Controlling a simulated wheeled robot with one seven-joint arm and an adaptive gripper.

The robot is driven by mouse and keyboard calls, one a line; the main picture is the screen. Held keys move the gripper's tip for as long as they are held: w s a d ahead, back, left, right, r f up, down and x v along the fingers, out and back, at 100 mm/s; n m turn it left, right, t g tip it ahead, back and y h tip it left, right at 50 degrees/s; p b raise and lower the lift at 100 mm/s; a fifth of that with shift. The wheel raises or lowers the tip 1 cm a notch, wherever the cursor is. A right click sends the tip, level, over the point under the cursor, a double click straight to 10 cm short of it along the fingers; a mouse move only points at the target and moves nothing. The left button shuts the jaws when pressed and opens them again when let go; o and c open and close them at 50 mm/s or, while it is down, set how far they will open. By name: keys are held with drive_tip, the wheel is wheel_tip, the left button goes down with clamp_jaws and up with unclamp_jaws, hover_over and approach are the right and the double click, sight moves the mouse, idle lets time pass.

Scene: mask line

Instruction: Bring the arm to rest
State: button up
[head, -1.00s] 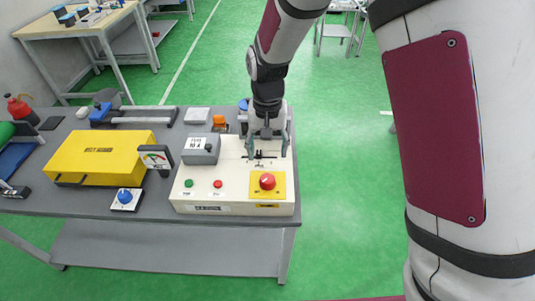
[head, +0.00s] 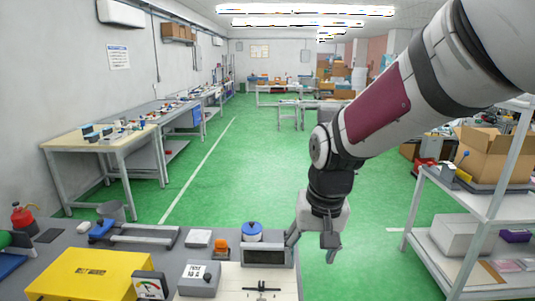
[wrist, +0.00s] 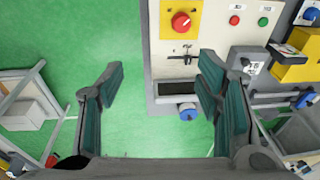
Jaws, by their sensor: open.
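My gripper (head: 312,245) is in the air beside the right end of the workbench in the head view, with my arm reaching down from the upper right. In the wrist view, its two fingers (wrist: 163,92) are spread wide apart with nothing between them. Green floor and the edge of a cream control panel (wrist: 220,60) show past the fingers. The panel also shows at the bottom of the head view (head: 235,284), cut off by the frame.
A yellow case (head: 85,275), a grey box (head: 198,279) and a gauge (head: 150,286) stand on the bench. A shelf unit (head: 470,200) with cardboard boxes stands at the right. Another table (head: 80,146) is at the left. Open green floor lies between them.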

drive_tip(key=s+d+r+t, duration=0.2)
drive_tip(key=s+d+r, duration=0.3)
drive_tip(key=s, duration=0.3)
drive_tip(key=s+d+r+t, duration=0.1)
drive_tip(key=s+d+r, duration=0.4)
drive_tip(key=s, duration=0.4)
drive_tip(key=shift+s+d+t+h, duration=0.25)
drive_tip(key=shift+t+h, duration=0.15)
